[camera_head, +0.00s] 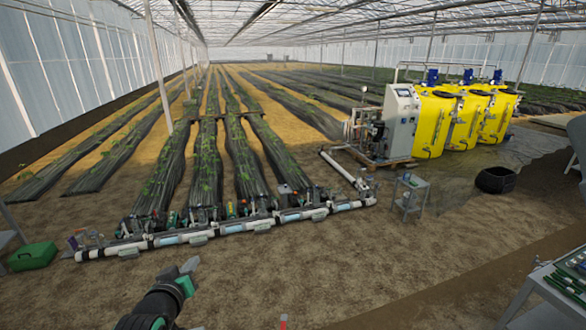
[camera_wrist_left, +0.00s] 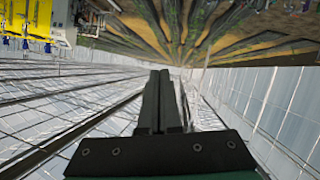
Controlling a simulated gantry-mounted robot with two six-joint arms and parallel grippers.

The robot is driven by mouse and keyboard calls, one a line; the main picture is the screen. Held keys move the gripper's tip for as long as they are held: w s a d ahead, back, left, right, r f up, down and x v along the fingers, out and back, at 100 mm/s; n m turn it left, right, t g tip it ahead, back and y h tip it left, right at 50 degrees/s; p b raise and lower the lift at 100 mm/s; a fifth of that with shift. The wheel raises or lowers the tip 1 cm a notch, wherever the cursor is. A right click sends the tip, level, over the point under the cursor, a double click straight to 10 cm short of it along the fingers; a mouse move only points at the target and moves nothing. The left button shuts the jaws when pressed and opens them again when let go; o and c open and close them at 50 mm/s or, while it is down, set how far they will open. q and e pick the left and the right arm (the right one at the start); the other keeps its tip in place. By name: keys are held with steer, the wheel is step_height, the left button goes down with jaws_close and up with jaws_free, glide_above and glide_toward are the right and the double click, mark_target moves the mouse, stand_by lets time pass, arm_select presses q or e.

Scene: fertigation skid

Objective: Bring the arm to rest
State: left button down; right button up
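My left gripper (camera_head: 190,266) comes in at the bottom left of the head view, black with green parts and grey fingers. It is raised over bare soil, clear of the pipe row. In the left wrist view its two dark fingers (camera_wrist_left: 161,78) lie side by side with no clear gap, and nothing shows between them. The wrist view looks upside down, with the greenhouse roof below and the crop rows above. My right gripper does not show.
A white pipe manifold (camera_head: 228,228) with valves crosses the ground ahead. Yellow tanks (camera_head: 433,124) and a grey control cabinet (camera_head: 401,120) stand at the back right. A small grey stand (camera_head: 410,192), a black tub (camera_head: 496,180) and a green box (camera_head: 33,256) sit around open soil.

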arm_select(q)
steer(key=s+d+r+m+t+h, duration=0.1)
steer(key=s+d+r+t, duration=0.2)
steer(key=r, duration=0.7)
steer(key=s+d+r+m+t+p, duration=0.1)
steer(key=s+d+r+t, duration=0.15)
steer(key=r, duration=0.65)
steer(key=s+d+r+m+t+h, duration=0.1)
steer(key=s+d+r+t, duration=0.2)
steer(key=r, duration=0.7)
steer(key=s+r+m+t+h, duration=0.1)
steer(key=s+r+t, duration=0.1)
steer(key=s+r, duration=0.4)
steer(key=s+d+r+m+t+h, duration=0.1)
steer(key=s+r+m+t, duration=0.1)
steer(key=s+r, duration=0.4)
steer(key=s+t, duration=0.1)
steer(key=s, duration=0.4)
steer(key=shift+s+d+r, duration=0.15)
steer(key=shift+r, duration=0.1)
